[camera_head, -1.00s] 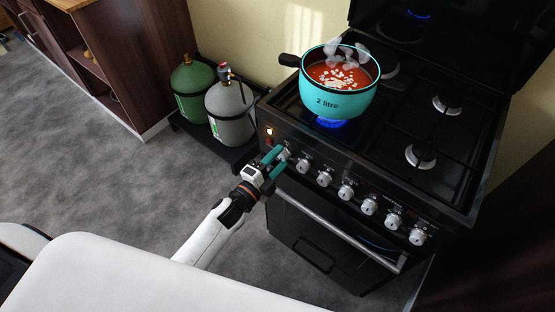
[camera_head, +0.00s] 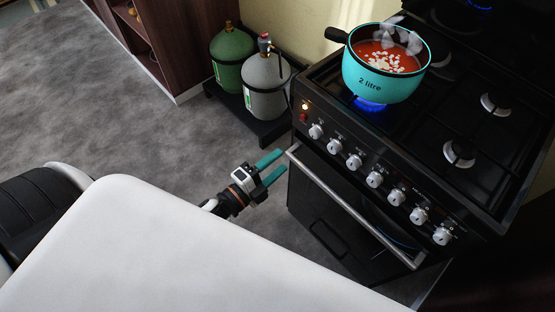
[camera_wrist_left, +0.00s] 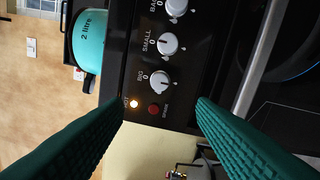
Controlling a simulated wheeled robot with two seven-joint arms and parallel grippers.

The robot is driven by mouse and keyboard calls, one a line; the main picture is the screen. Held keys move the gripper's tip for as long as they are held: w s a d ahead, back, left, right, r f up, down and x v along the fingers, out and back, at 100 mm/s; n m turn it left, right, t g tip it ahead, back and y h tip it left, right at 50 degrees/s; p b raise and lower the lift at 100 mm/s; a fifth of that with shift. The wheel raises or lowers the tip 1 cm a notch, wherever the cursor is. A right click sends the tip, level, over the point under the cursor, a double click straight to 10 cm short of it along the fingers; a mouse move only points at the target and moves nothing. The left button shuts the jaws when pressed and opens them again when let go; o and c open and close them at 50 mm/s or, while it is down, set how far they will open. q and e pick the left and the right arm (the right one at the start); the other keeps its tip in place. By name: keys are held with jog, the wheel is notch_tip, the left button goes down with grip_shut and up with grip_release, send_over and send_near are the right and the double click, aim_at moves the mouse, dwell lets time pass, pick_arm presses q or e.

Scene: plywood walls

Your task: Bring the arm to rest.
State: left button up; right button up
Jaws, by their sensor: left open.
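My left gripper (camera_head: 276,167) is open and empty, in front of the stove's left front corner, apart from the knobs and below them. Its two green fingers frame the left wrist view (camera_wrist_left: 160,115), with nothing between them. The black stove (camera_head: 474,208) carries a turquoise "2 litre" pot (camera_head: 374,84) of steaming red soup with white pieces. A blue flame (camera_head: 369,104) burns under the pot. The leftmost knob (camera_head: 316,131) shows in the left wrist view as the "BIG" knob (camera_wrist_left: 160,80). My right gripper is not in view.
The oven door handle (camera_head: 345,207) runs along the stove front close to my fingers. A green gas bottle (camera_head: 231,55) and a grey one (camera_head: 265,85) stand on a black base left of the stove. Grey floor (camera_head: 120,115) is clear at left. An orange light (camera_head: 305,106) glows.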

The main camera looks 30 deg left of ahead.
pick_arm(q)
jog(key=shift+f, duration=0.1)
jog(key=s+a+f+n+g+y+p, duration=0.1)
jog(key=s+f+n+g+y, duration=0.15)
jog(key=f, duration=0.65)
jog(key=s+a+f+n+g+y, duration=0.1)
jog(key=s+f+n+g, duration=0.25)
jog(key=f, duration=0.55)
jog(key=s+a+f+n+g+y+p, duration=0.15)
jog(key=s+f+n, duration=0.25)
jog(key=f, duration=0.4)
jog(key=s+f+n+g, duration=0.3)
jog(key=s+f, duration=0.3)
jog(key=s, duration=0.5)
jog(key=s+f+n+g+y+p, duration=0.1)
jog(key=s+f+n+g, duration=0.3)
jog(key=s, duration=0.7)
notch_tip(320, 180, down, 3)
jog(key=shift+a+r+g, duration=0.15)
jog(key=shift+a+g, duration=0.25)
jog(key=shift+g, duration=0.45)
